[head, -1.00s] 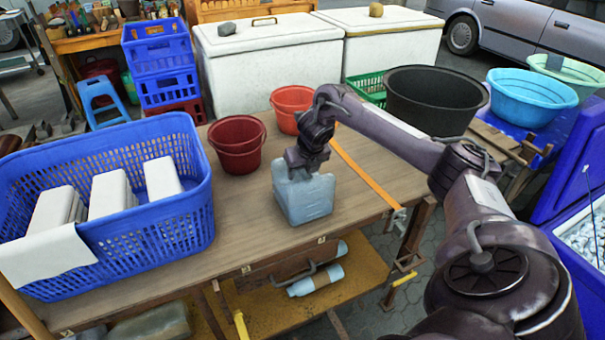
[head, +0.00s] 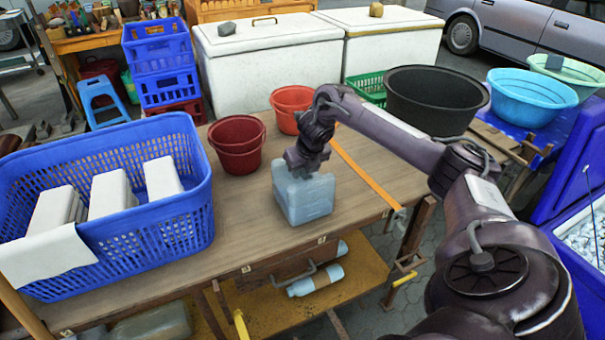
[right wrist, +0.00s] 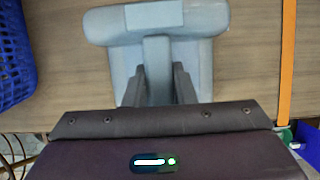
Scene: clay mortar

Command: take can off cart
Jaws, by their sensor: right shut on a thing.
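The can is a pale blue, translucent jerrycan (head: 304,200) standing upright on the wooden cart top (head: 240,225), near its front edge. My right gripper (head: 305,172) reaches down onto the can's top from above. In the right wrist view the two dark fingers (right wrist: 158,85) are closed on either side of the can's handle bar (right wrist: 157,70). The can's body (right wrist: 200,50) spreads out beyond and below the fingers. I cannot tell whether the can's base is lifted from the cart top. My left gripper is out of view.
A blue basket (head: 150,235) with white blocks fills the cart's left side. Dark red (head: 237,150) and orange-red (head: 290,105) buckets stand behind the can. An orange strap (head: 362,175) runs to its right. A lower shelf (head: 330,300) holds a bottle. Bare wood surrounds the can.

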